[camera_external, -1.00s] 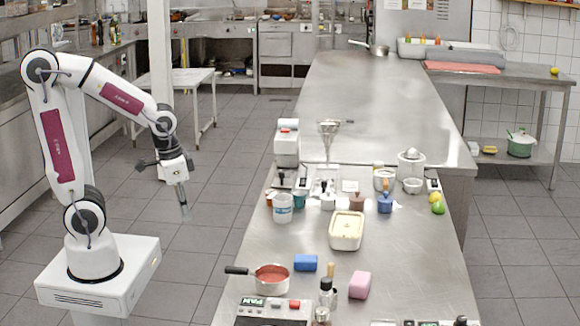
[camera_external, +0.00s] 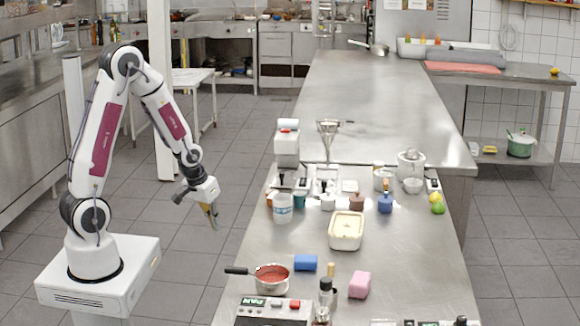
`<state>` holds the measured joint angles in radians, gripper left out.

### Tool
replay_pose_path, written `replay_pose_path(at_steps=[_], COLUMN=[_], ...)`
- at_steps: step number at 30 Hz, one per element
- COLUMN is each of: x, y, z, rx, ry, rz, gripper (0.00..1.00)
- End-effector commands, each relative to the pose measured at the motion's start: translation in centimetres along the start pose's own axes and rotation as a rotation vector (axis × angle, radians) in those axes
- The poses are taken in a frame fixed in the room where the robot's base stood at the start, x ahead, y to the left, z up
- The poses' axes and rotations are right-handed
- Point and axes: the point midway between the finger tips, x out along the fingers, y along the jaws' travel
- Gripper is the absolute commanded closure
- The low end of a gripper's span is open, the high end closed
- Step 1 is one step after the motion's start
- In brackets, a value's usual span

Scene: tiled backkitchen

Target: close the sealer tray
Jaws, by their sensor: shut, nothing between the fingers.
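My gripper (camera_external: 212,220) hangs over the floor to the left of the steel counter, fingers pointing down, shut and empty. It touches nothing. A white upright machine (camera_external: 287,146) stands at the counter's left edge, with a low base part (camera_external: 284,182) under its head; this may be the sealer. It is too small here to tell whether a tray sticks out of it. My gripper is to its left and nearer the camera, well apart from it.
A white-blue tub (camera_external: 283,208) stands before the machine. A cream-filled container (camera_external: 346,231), a blue block (camera_external: 305,263), a red-filled saucepan (camera_external: 272,275) and a pink block (camera_external: 360,285) lie nearer on the counter (camera_external: 412,268). The floor between arm and counter is clear.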

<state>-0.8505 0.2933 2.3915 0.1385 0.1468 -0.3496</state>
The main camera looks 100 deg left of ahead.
Motion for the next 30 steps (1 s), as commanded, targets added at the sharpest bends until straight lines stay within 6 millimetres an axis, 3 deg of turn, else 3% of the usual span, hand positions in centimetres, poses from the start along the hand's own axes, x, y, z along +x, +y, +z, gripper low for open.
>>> replay_pose_path(at_steps=[15, 21, 30], x=[8.8, 10.9, 12.1], y=[-5.4, -7.0, -8.2], z=[-6.0, -8.3, -11.9], rx=[-0.382, -0.527, -0.724], ry=[0.212, 0.313, 0.472], rz=[0.081, 0.15, 0.3], gripper=[1.0, 1.0, 1.0])
